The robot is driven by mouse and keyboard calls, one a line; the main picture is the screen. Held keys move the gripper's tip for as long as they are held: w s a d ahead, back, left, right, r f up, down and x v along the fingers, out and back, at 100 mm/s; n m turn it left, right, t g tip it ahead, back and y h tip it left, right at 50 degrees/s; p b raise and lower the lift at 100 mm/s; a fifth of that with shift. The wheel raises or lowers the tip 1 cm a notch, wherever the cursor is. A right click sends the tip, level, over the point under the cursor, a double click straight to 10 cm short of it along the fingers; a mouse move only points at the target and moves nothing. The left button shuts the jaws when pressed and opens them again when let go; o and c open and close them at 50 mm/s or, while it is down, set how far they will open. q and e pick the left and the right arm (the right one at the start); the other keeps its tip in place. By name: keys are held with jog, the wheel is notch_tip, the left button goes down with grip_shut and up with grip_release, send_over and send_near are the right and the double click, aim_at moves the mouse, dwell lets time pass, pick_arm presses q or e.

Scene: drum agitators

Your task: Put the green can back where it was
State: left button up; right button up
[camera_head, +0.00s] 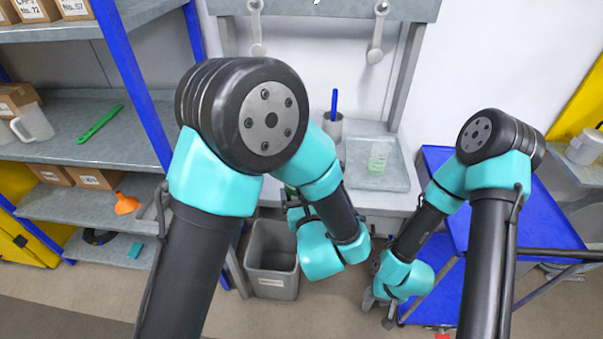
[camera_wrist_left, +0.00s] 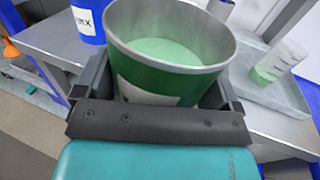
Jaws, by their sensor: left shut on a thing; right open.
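The green can (camera_wrist_left: 165,78) is held upright in the left wrist view, its open top showing pale green contents. It has a white label on its side. My left gripper (camera_wrist_left: 158,98) is shut on it, with one finger on each side. In the head view my left arm hides nearly all of the can; only a small dark green patch (camera_head: 290,190) shows near the bench's front edge. Whether the can touches the bench is hard to tell. My right gripper (camera_head: 376,297) is low, in front of the bench, open and empty, its fingers partly hidden.
A shallow grey tray (camera_head: 363,177) on the bench (camera_head: 398,198) holds a clear beaker (camera_head: 379,157) with green contents. A metal cup (camera_head: 332,127) with a blue handle stands beside it. A blue can (camera_wrist_left: 90,22) stands left of the green can. A grey bin (camera_head: 272,262) is below.

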pick_arm(q)
jog(key=d+x, duration=0.1)
jog(key=x, duration=0.4)
jog(key=d+f+x, duration=0.1)
jog(key=x, duration=0.3)
jog(key=d+x, duration=0.1)
jog(key=x, duration=0.4)
jog(key=shift+w+f, duration=0.2)
jog(key=shift+w, duration=0.4)
jog(key=shift+w+f, duration=0.1)
jog(key=shift+w, duration=0.4)
jog(key=shift+s+f, duration=0.1)
jog(key=shift+f, duration=1.55)
jog(key=shift+f, duration=0.1)
jog(key=o, duration=0.9)
jog(key=shift+f, duration=0.1)
jog(key=shift+o, duration=0.2)
